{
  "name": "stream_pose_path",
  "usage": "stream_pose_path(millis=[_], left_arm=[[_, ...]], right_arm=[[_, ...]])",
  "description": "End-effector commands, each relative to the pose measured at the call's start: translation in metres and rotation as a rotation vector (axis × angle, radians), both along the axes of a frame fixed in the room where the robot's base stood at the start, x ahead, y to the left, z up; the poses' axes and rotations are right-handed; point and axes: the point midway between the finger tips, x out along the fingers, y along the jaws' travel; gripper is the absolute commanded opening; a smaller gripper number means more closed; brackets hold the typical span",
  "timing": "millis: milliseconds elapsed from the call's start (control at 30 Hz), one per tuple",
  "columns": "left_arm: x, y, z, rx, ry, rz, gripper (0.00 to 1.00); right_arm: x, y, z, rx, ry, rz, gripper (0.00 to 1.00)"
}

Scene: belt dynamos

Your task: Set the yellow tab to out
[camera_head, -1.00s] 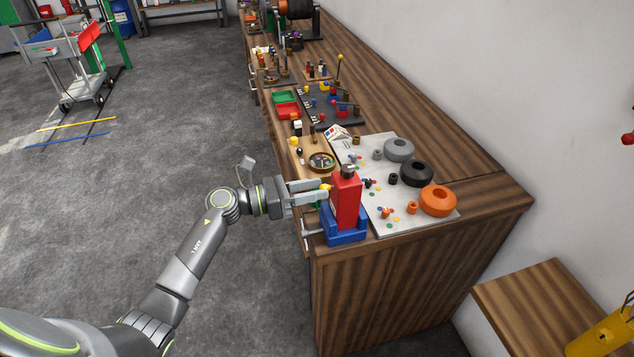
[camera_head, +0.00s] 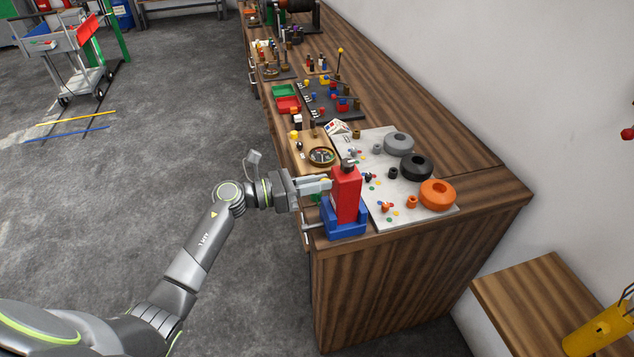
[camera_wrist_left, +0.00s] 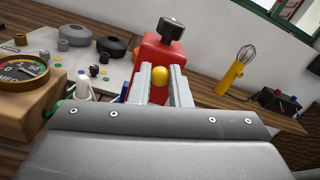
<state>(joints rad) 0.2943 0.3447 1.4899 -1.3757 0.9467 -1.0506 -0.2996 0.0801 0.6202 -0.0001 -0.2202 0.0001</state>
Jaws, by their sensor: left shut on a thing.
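The yellow tab (camera_wrist_left: 160,75) shows as a small round yellow knob on the near face of a red block (camera_head: 346,196) in the left wrist view. The red block stands upright in a blue base (camera_head: 343,222) at the bench's near corner and has a dark knob (camera_wrist_left: 171,28) on top. My left gripper (camera_head: 326,184) reaches in from the left. Its two fingers (camera_wrist_left: 159,84) are shut on the yellow tab, one on each side. In the head view the fingers mostly hide the tab. My right gripper is not in view.
A grey mat (camera_head: 378,148) with grey, black and orange rings (camera_head: 437,194) lies right of the red block. A round gauge (camera_head: 322,156) on a wooden board stands behind it. A metal clamp handle (camera_head: 308,228) juts from the bench edge.

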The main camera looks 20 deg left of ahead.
Motion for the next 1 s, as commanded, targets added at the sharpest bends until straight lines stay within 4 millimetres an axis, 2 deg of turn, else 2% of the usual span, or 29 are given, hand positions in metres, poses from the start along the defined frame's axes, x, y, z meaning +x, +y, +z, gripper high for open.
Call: stream_pose_path(millis=[400, 800, 833, 1000], left_arm=[[-0.029, 0.044, -0.004, 0.005, -0.001, 0.001, 0.0], [-0.033, 0.048, 0.0, 0.001, 0.001, 0.0, 0.0], [-0.033, 0.048, 0.0, 0.001, 0.001, 0.0, 0.19], [-0.033, 0.048, 0.0, 0.0, 0.0, 0.0, 0.39]], right_arm=[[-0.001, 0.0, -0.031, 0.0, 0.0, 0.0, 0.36], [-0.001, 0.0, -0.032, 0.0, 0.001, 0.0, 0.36], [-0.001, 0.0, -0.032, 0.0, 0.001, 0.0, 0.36], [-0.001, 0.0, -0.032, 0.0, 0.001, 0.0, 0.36]])
